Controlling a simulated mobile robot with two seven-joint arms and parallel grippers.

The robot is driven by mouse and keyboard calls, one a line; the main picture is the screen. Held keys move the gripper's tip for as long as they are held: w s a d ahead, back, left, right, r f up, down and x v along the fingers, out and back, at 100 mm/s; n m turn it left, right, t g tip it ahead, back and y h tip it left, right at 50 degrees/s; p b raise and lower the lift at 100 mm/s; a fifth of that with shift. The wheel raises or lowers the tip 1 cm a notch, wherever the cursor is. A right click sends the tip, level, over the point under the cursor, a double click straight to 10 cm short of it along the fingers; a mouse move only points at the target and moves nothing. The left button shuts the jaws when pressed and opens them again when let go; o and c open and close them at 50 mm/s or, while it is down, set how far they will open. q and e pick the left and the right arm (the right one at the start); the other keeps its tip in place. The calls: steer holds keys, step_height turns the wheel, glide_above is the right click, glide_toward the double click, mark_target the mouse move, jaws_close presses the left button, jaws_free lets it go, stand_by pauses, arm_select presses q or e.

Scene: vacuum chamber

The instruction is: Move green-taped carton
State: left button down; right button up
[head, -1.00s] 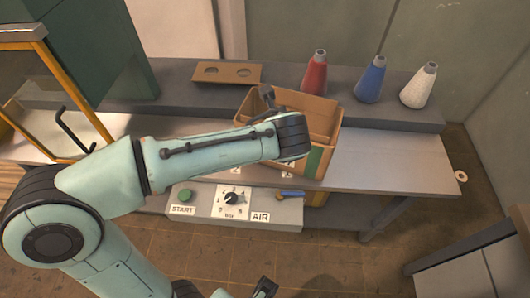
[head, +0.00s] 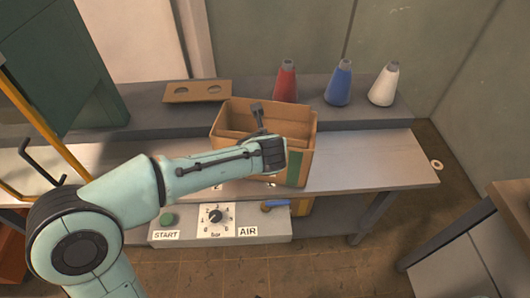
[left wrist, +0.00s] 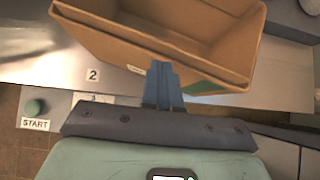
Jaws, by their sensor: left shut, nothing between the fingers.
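The open brown carton (head: 300,150) stands on the bench, and a green strip (head: 294,170) runs down its near side. In the left wrist view the carton (left wrist: 110,38) fills the upper part, open side up, with a little green at its lower edge. My left gripper (left wrist: 163,70) is shut and empty. Its blue fingers overlap the carton's near wall in that view; I cannot tell whether they touch it. In the head view my left wrist hides part of the carton's near side, and a dark gripper part shows above it. My right gripper is not in view.
A control box (head: 190,229) sits in front of the bench. The bench top (head: 370,163) is clear right of the carton.

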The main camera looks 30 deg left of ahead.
arm_select(q)
steer(key=shift+w+a, duration=0.45)
steer(key=shift+w, duration=0.3)
steer(key=w+a+p, duration=0.2)
steer(key=w, duration=0.1)
steer(key=shift+w, duration=0.2)
steer(key=shift+a, duration=0.1)
